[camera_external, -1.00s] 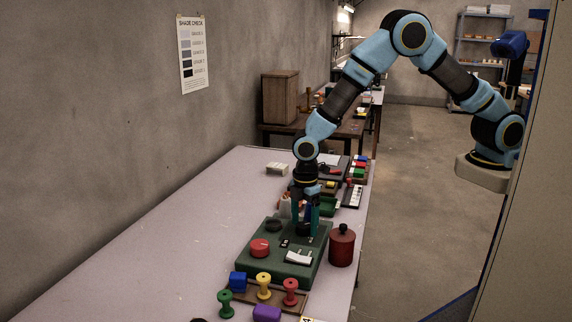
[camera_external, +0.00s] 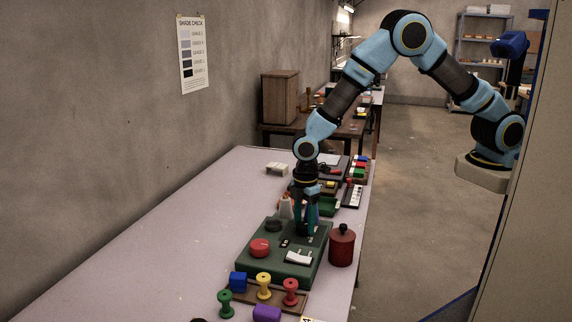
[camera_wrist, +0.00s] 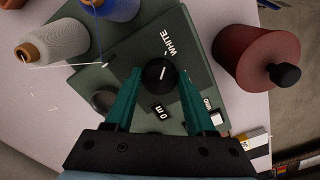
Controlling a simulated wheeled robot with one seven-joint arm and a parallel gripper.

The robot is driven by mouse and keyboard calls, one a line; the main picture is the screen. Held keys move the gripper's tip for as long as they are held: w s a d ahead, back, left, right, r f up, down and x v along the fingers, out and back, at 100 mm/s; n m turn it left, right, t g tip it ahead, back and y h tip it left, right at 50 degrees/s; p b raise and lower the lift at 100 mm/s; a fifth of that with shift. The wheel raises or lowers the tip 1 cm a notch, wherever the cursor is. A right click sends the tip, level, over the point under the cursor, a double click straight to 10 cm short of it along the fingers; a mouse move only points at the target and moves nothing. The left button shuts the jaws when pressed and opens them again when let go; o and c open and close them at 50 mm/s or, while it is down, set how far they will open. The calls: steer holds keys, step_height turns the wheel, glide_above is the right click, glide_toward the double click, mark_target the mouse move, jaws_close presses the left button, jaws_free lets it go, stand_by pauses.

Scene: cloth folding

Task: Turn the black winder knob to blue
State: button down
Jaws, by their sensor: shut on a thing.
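The black winder knob (camera_wrist: 153,74) is round, with a white pointer line, on the green panel (camera_external: 257,272). In the wrist view the line points up towards a white label reading WHITE (camera_wrist: 168,40). My gripper (camera_wrist: 157,76) points down, its teal fingers shut on the knob's two sides. In the external view my gripper (camera_external: 306,232) is at the panel's far right part and hides the knob. A counter reading 0 m (camera_wrist: 160,112) sits below the knob. Another label (camera_wrist: 207,102) is partly covered by a finger; no word BLUE is legible.
A dark red lidded pot (camera_external: 342,247) stands right of the panel. Colored spools (camera_external: 264,287) stand in front. The table's left is clear.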

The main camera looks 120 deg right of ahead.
steer(key=m, duration=0.4)
steer(key=shift+b, duration=0.3)
steer(key=m, duration=0.4)
steer(key=shift+w+m, duration=0.1)
steer(key=shift+m, duration=0.2)
steer(key=m, duration=0.4)
steer(key=shift+a, duration=0.1)
steer(key=shift+m, duration=2.1)
steer(key=shift+p, duration=0.3)
steer(key=shift+c, duration=1.2)
jaws_free()
